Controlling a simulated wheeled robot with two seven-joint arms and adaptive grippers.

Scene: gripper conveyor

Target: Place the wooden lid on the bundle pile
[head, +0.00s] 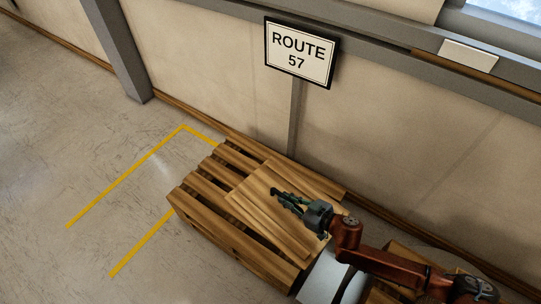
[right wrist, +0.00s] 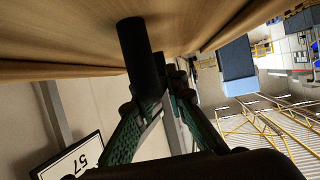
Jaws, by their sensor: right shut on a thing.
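The wooden lid (head: 258,213) is a flat plank panel over the right part of a slatted wooden pallet or stack (head: 205,191). Its underside contact is hidden, so I cannot tell whether it rests there or hangs just above. My right gripper (head: 283,196) is over the lid in the head view. In the right wrist view, the gripper (right wrist: 160,85) is shut at a black upright handle (right wrist: 135,45) that meets the lid's wooden surface (right wrist: 75,30). I see no separate bundles; anything under the lid is hidden. My left gripper is not in view.
A beige wall (head: 400,150) with a "ROUTE 57" sign (head: 299,52) stands close behind the pallet. More wooden slats (head: 400,252) show at lower right, partly behind my right arm. Yellow floor lines (head: 125,176) mark a bay at left, where the floor is clear.

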